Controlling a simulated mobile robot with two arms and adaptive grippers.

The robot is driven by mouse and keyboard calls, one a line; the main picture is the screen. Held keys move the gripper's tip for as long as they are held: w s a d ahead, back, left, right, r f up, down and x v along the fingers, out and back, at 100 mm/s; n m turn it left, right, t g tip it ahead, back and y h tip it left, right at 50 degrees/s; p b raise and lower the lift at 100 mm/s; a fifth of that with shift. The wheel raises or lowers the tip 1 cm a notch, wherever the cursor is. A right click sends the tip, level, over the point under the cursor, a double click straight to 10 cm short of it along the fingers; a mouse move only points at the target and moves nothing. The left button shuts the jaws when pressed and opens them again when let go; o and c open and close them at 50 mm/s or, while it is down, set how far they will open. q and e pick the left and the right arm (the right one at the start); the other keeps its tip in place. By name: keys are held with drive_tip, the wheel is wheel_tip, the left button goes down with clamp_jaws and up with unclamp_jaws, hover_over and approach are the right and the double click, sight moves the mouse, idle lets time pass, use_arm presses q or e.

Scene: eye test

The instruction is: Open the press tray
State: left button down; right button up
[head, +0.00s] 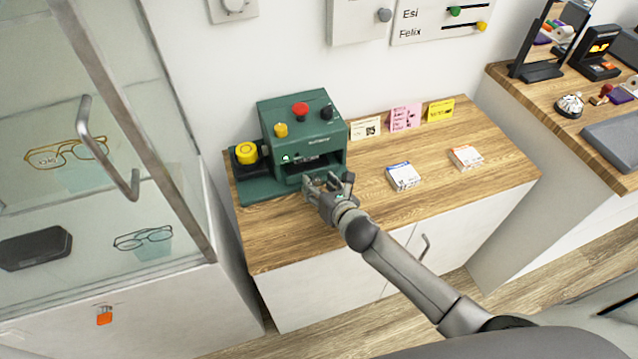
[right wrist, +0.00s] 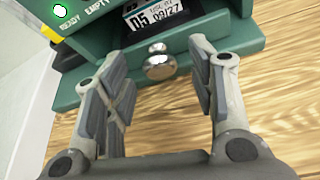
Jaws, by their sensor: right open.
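The green press (head: 305,128) stands on the wooden counter against the wall, with a red button, a yellow knob and a black knob on top. Its press tray is low at the front, partly hidden by my right gripper in the head view. In the right wrist view a round silver knob (right wrist: 160,67) sticks out below a printed label (right wrist: 156,18) reading "05" and "09/27". My right gripper (head: 328,182) is open at the press front. In the right wrist view its fingers (right wrist: 158,58) are on either side of the knob, apart from it. My left gripper is out of view.
A yellow button (head: 246,152) sits at the press's left. Two small card stacks (head: 403,176) (head: 466,158) lie right on the counter, with notes (head: 405,117) behind. A glass cabinet (head: 100,150) with a handle stands left.

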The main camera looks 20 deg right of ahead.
drive_tip(key=shift+w+f, duration=0.15)
drive_tip(key=shift+w, duration=0.25)
clamp_jaws()
